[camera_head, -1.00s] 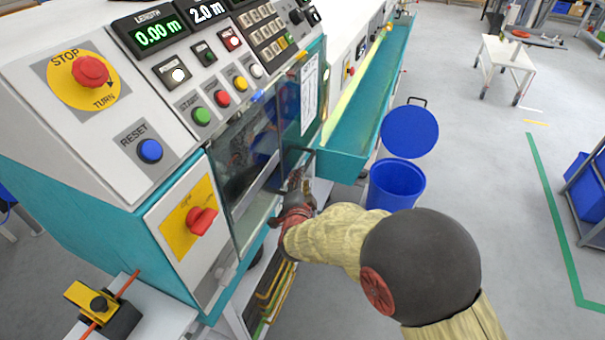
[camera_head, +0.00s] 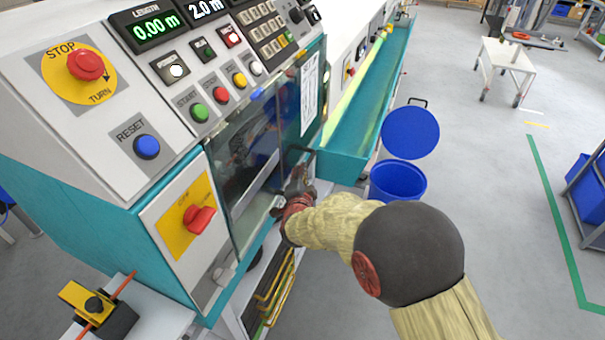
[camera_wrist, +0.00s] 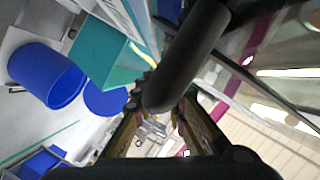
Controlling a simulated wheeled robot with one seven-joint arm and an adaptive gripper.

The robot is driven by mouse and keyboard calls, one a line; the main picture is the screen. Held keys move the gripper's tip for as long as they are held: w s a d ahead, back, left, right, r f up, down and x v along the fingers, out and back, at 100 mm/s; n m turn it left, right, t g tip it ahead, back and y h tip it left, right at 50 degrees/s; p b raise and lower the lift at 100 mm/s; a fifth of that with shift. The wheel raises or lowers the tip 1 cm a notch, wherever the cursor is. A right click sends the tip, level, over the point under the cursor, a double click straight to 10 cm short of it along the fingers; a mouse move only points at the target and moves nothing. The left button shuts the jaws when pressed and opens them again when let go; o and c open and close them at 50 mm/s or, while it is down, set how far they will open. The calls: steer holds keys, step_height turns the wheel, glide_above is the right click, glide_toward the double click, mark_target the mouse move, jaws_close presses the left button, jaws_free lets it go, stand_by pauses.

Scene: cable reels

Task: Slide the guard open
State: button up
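The clear guard (camera_head: 252,160) covers the opening in the front of the teal and white machine. Its dark handle (camera_head: 302,149) is at its right side, partly hidden by my gripper. My gripper (camera_head: 291,190) is at the guard's lower right, close to the handle, with its fingers apart. In the wrist view a thick dark bar (camera_wrist: 192,55), which looks like the handle, comes down in front of my gripper (camera_wrist: 165,112). The fingers show on both sides of the bar's lower end. I cannot tell whether they touch it.
A panel with a red stop button (camera_head: 86,66) and a red rotary switch (camera_head: 199,219) is left of the guard. A teal trough (camera_head: 345,165) sticks out at the right. A blue bin (camera_head: 398,182) stands beyond my arm.

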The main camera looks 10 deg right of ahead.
jaws_close()
stand_by(0.3)
step_height(320, 180, up, 38)
steer(key=p, duration=2)
steer(key=shift+f+p, duration=0.25)
steer(key=shift+p, duration=0.05)
steer(key=shift+o, duration=2.1)
jaws_free()
steer(key=shift+o, duration=0.6)
steer(key=shift+f, duration=0.1)
steer(key=v, duration=1.2)
